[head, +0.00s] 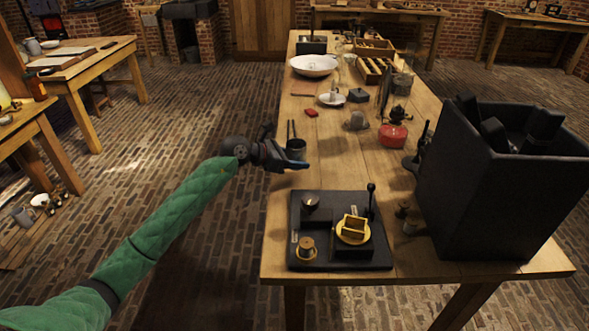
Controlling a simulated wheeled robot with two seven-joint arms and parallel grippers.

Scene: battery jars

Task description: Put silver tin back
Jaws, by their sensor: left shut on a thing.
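My left gripper (284,152) reaches in from the left over the left edge of the long wooden table (330,180). It is shut on a small grey metal vessel (297,146), which looks like the silver tin. The fingers hide part of it, and I cannot tell whether its base touches the table. A thin dark upright piece shows just behind it. Another small grey metal piece (357,121) stands farther right on the table. My right gripper is not in view.
A black board (305,227) with brass and dark fittings lies at the near end. A tall black open box (500,190) stands at the right. A red round object (393,135), a white bowl (314,66) and a wooden rack (372,70) are farther back. Bare wood lies right of my gripper.

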